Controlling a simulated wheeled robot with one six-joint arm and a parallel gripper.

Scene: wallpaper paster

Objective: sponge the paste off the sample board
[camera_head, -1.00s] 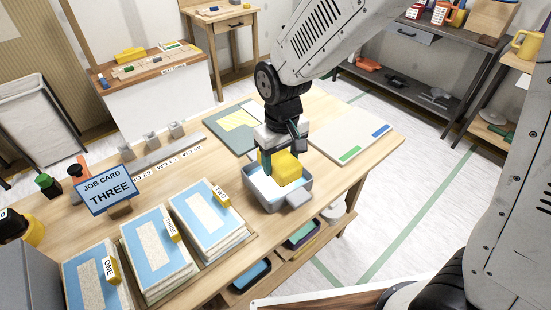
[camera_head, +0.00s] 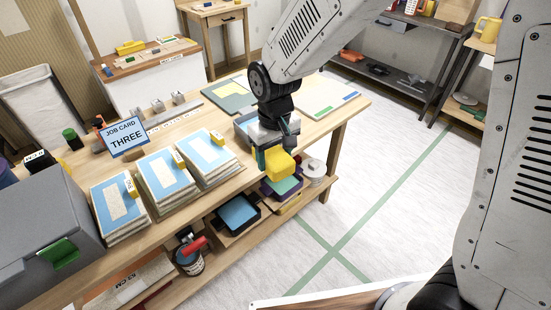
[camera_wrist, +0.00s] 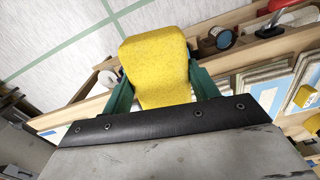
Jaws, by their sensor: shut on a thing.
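My gripper (camera_head: 277,160) is shut on a yellow sponge (camera_head: 280,164), with one teal finger on each side. In the wrist view the sponge (camera_wrist: 156,66) stands out between the fingers (camera_wrist: 160,88). The gripper hangs at the table's front edge, in front of the grey water tub (camera_head: 240,122), which it partly hides. A pale board (camera_head: 318,92) with green and blue strips lies at the table's right end. Beside it lies a green board (camera_head: 232,97) with a yellow patch. I cannot tell which is the sample board, and no paste is clearly visible.
A job card reading THREE (camera_head: 124,137) and several blue-and-cream sample stacks (camera_head: 163,178) stand left on the table. A grey box (camera_head: 45,235) is at far left. Trays (camera_head: 238,213) and a can (camera_head: 190,262) sit below. The floor at right is clear.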

